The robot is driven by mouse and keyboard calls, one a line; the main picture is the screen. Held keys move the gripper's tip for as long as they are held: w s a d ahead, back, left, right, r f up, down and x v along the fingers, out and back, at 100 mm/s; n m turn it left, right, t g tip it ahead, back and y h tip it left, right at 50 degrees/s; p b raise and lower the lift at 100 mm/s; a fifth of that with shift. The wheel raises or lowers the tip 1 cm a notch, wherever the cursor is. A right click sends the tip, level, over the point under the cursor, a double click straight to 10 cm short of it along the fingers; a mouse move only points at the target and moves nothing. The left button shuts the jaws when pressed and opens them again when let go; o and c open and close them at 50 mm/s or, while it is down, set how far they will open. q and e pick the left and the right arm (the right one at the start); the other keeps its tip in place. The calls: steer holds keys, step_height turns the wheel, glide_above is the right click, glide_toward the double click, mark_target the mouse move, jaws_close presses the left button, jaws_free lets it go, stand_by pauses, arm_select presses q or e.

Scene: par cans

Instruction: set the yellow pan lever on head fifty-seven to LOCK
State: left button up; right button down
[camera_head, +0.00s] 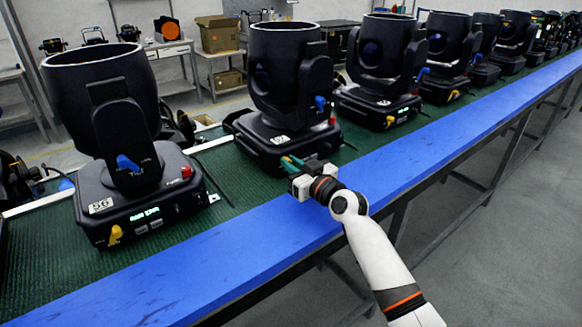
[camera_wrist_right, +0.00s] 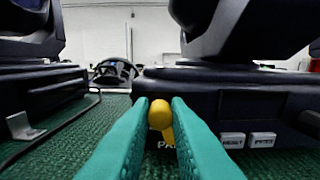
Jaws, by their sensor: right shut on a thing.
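The moving head (camera_head: 286,85) in the middle stands between the one tagged 56 and the rest of the row; its small white tag (camera_head: 281,140) is too small to read surely. My right gripper (camera_head: 290,163) is at the front of its base and hides the lever in the head view. In the right wrist view, the two teal fingers (camera_wrist_right: 163,112) are shut on the yellow pan lever (camera_wrist_right: 159,117), its rounded knob between the tips. Part of a white label beginning "PA" shows below it. My left gripper is not in view.
Head 56 (camera_head: 115,140) stands to the left with its own yellow lever (camera_head: 115,234). More heads (camera_head: 380,70) run to the far right on the green surface. A blue strip (camera_head: 230,250) edges the bench.

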steer(key=m, duration=0.1)
steer(key=d+m, duration=0.1)
steer(key=m, duration=0.1)
steer(key=w+m+b, duration=0.1)
steer(key=m, duration=0.1)
steer(key=shift+d, duration=0.15)
steer(key=shift+w+d+f+m, duration=0.1)
steer(key=shift+d+m, duration=0.05)
steer(key=shift+m, duration=0.65)
steer(key=shift+w+d+f+m, duration=0.1)
steer(key=shift+w+d+m, duration=0.1)
steer(key=shift+m, duration=0.6)
steer(key=shift+w+d+m, duration=0.1)
steer(key=shift+d+m, duration=0.05)
steer(key=shift+m, duration=0.65)
steer(key=c, duration=1.4)
jaws_free()
steer(key=shift+s, duration=0.1)
steer(key=b+v, duration=0.1)
steer(key=v, duration=1.1)
